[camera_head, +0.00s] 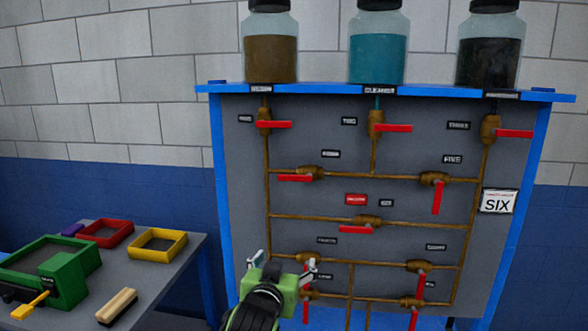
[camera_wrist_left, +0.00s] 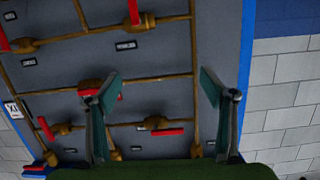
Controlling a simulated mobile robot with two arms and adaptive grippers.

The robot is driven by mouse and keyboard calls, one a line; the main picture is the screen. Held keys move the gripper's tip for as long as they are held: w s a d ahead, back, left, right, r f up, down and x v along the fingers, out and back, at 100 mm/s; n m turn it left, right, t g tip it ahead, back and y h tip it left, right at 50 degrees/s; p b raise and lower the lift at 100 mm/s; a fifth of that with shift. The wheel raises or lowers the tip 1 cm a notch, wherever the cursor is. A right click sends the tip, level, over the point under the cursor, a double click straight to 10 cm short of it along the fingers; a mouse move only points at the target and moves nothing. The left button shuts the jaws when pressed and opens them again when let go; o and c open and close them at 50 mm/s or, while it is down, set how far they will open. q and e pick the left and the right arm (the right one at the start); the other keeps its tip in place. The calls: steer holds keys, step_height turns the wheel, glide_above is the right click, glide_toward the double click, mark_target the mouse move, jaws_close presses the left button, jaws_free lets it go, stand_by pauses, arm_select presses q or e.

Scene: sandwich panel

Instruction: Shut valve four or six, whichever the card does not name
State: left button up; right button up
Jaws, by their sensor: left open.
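The card (camera_head: 497,201) at the panel's right reads SIX. The valve I take as four (camera_head: 312,173), under a label too small to read surely, has its red handle (camera_head: 295,178) lying along its horizontal pipe. Valve six (camera_head: 367,220), middle row, also has its red handle (camera_head: 356,229) along the pipe. My left gripper (camera_head: 284,262) is open and empty in front of the panel, below valve four and left of six. In the left wrist view, upside down, valve four's handle (camera_wrist_left: 167,131) shows between and beyond the open fingers (camera_wrist_left: 160,90). My right gripper is out of view.
Valve five's handle (camera_head: 437,198) hangs across its pipe. Lower valves, including one with a handle (camera_head: 420,283), lie close right of my gripper. Three jars stand on the blue shelf (camera_head: 330,91). A side table (camera_head: 150,285) at left holds trays and a brush.

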mark_target(294, 176)
arm_select(q)
steer(key=s+r+t+p, duration=0.1)
steer(key=s+r+t, duration=0.25)
steer(key=r, duration=1.35)
steer(key=shift+n+g, duration=0.4)
steer(key=shift+g, duration=0.05)
steer(key=w+p, duration=0.1)
steer(key=w, duration=0.2)
steer(key=w+d+p, duration=0.1)
steer(key=w, duration=0.3)
steer(key=w+p, duration=0.1)
steer(key=w, duration=0.3)
steer(key=shift+w+d+r, duration=0.1)
steer(key=shift+d+r, duration=0.05)
steer(key=shift+d, duration=0.25)
steer(key=shift+w+d+p, duration=0.1)
steer(key=shift+w+p, duration=0.3)
steer(key=shift+w, duration=0.5)
